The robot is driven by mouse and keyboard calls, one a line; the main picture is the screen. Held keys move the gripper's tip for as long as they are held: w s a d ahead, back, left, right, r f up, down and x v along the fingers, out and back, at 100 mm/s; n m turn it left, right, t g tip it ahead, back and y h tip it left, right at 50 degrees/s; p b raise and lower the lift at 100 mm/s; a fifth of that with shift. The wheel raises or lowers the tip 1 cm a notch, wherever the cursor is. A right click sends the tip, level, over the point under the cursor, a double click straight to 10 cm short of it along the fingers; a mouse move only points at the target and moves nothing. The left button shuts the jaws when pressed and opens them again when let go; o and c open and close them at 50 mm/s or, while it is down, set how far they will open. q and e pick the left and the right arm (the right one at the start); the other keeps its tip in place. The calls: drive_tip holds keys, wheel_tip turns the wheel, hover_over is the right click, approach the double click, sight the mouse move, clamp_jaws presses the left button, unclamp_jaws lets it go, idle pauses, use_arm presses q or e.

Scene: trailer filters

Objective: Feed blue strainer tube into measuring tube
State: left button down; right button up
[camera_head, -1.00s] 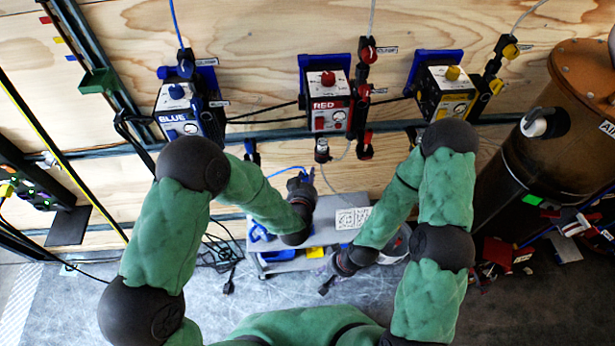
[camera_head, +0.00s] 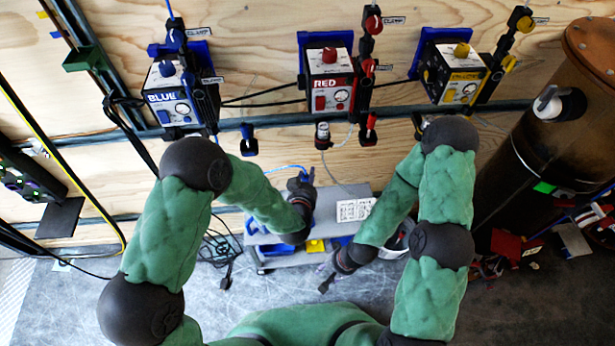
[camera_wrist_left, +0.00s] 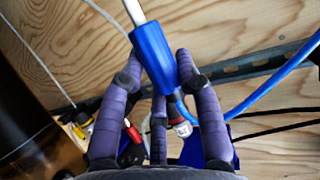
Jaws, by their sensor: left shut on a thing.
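My left gripper (camera_head: 303,187) is up in front of the wall, above the grey cart. In the left wrist view its purple fingers (camera_wrist_left: 158,85) are closed around a blue strainer piece (camera_wrist_left: 154,52). A white tube (camera_wrist_left: 136,10) sticks out of the piece's top end, and a blue tube (camera_wrist_left: 262,90) runs off to the right. In the head view a blue tube (camera_head: 285,168) leads to this gripper. My right gripper (camera_head: 328,284) hangs lower, beside the cart; its fingers are small and dark. I cannot identify the measuring tube with certainty.
The blue (camera_head: 172,103), red (camera_head: 331,92) and yellow (camera_head: 455,82) pump boxes are mounted on the plywood wall, above a dark rail. The grey cart (camera_head: 283,258) stands below. A dark brown cylinder (camera_head: 535,130) stands at right. Cables (camera_head: 218,250) lie left of the cart.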

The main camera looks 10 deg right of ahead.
use_arm(q)
drive_tip(key=shift+f+b, duration=1.9)
drive_tip(key=shift+f, duration=0.5)
drive_tip(key=shift+f+b, duration=0.55)
drive_tip(key=shift+f, duration=1.55)
drive_tip(key=c, duration=0.8)
unclamp_jaws()
drive_tip(key=shift+s, duration=0.1)
drive_tip(key=v, duration=1.1)
drive_tip(key=shift+s+r, duration=0.3)
drive_tip(key=shift+a, duration=0.1)
